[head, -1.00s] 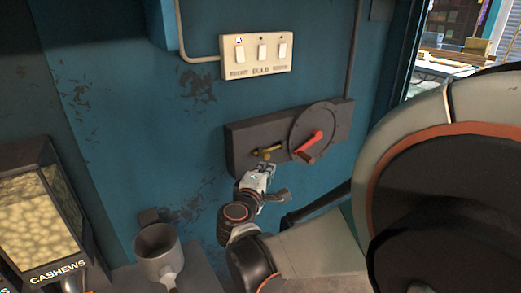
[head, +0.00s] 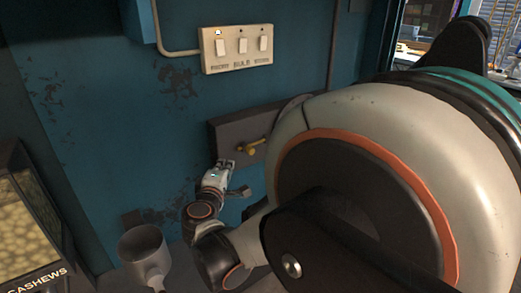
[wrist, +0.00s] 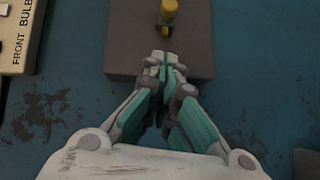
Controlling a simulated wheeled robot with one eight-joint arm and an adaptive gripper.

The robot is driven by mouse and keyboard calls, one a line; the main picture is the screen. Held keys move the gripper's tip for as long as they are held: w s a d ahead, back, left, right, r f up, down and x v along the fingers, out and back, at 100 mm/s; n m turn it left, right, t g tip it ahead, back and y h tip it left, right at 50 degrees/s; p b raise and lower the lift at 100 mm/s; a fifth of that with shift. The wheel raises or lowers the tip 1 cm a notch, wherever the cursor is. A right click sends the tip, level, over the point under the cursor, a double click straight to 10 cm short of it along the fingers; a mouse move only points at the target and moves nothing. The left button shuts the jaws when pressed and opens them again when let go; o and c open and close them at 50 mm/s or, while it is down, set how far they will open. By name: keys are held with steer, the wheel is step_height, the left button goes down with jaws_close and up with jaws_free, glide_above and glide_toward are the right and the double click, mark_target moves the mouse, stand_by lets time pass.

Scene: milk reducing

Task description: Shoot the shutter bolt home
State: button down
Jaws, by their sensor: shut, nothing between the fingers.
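The brass bolt (head: 252,147) sits on a dark grey wall box (head: 228,133) on the blue wall. In the wrist view the yellow knob of the bolt (wrist: 168,10) shows at the top, on the grey box (wrist: 128,40). My gripper (head: 226,164) is at the box's lower left part, left of and below the bolt. In the wrist view my gripper (wrist: 163,60) has its fingertips together and empty, below the knob and apart from it. The disc with the red lever is almost wholly hidden behind my arm in the head view.
A switch panel (head: 237,48) with several white switches is above the box; its edge shows in the wrist view (wrist: 18,40). A grey mug (head: 146,248) stands at lower left, beside a cashew bin (head: 30,220). Blue wall left of the box is clear.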

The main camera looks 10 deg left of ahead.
steer(key=b, duration=0.1)
glide_toward(242, 148)
steer(key=a, duration=0.3)
steer(key=w, duration=0.1)
steer(key=w+d+b, duration=0.1)
steer(key=w+d, duration=0.1)
steer(key=shift+w+f, duration=0.25)
steer(key=shift+w, duration=0.1)
steer(key=shift+w+d+f+b, duration=0.1)
steer(key=shift+w+d+b, duration=0.05)
steer(key=shift+w+b, duration=0.2)
steer(key=w+d, duration=0.3)
steer(key=shift+w+d, duration=0.15)
steer(key=shift+w, duration=0.25)
